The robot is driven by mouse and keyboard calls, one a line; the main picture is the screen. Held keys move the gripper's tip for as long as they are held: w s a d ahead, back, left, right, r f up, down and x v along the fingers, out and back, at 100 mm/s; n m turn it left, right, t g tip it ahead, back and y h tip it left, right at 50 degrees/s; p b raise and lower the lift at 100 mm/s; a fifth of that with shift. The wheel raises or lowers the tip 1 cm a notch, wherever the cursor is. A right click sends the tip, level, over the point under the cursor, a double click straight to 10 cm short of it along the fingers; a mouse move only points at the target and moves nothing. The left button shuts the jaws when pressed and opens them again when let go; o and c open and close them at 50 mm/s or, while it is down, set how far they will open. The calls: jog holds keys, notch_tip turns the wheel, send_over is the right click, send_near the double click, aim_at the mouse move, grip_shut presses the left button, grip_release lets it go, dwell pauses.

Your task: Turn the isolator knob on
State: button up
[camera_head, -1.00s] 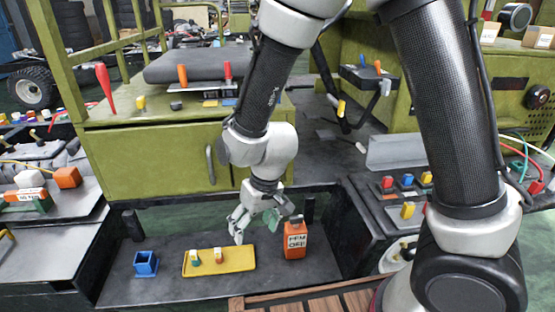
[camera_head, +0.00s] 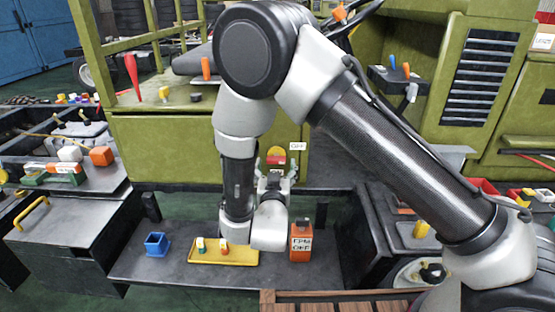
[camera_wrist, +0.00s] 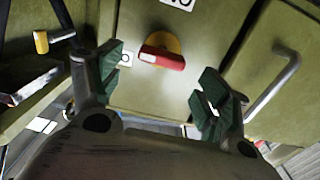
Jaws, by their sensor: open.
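The isolator knob (camera_head: 275,160) is a red bar handle on a yellow round plate, on the olive-green panel. A white label reading OFF (camera_head: 297,146) is at its upper right. In the wrist view the red handle (camera_wrist: 162,58) lies nearly level, slightly tilted, with the yellow plate (camera_wrist: 164,41) behind it. My gripper (camera_head: 277,178) is open and empty, just below and in front of the knob in the head view. In the wrist view its green-padded fingers (camera_wrist: 163,88) stand wide, one on each side of the knob, not touching it.
A bar handle (camera_wrist: 272,85) is right of the knob in the wrist view. Below my gripper, a dark shelf holds a blue open box (camera_head: 157,245), a yellow tray (camera_head: 240,258) with two small pieces and an orange box (camera_head: 301,243). A slatted wooden surface (camera_head: 340,303) is in front.

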aim_at(276, 161)
jog(key=w, duration=0.5)
jog(key=shift+w, duration=0.25)
jog(key=shift+d, duration=0.1)
jog(key=c, duration=1)
